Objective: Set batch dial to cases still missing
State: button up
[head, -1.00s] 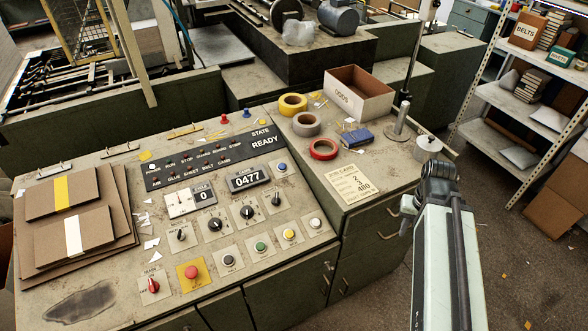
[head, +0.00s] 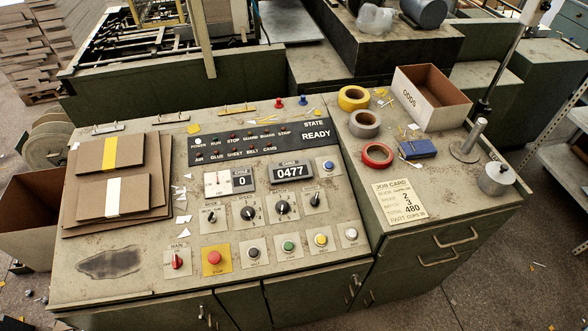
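A grey control panel (head: 140,260) fills the middle of the head view. It carries several black knobs: a left one labelled MODE (head: 210,217), two larger ones, the left large knob (head: 248,213) and the right large knob (head: 282,208), and a right-hand knob (head: 315,200). Most knob labels and settings are too small to read surely, so I cannot tell which is the batch dial. A counter display (head: 291,172) reads 0477, and a smaller display (head: 242,181) reads 0. The job card (head: 399,202) shows 2, 3 and total 480. My gripper is not in view.
The state display (head: 316,135) reads READY. A row of push buttons, including a red one (head: 214,257), lies along the panel's front. Cardboard sheets (head: 113,190) lie on its left. Tape rolls (head: 376,156) and an ODDS box (head: 431,98) stand right. Floor is open at lower right.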

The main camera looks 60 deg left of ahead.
aim_at(282, 207)
jog(key=u, duration=0.05)
jog(key=k, duration=1.8)
jog(key=u, duration=1.55)
jog(key=i, duration=0.5)
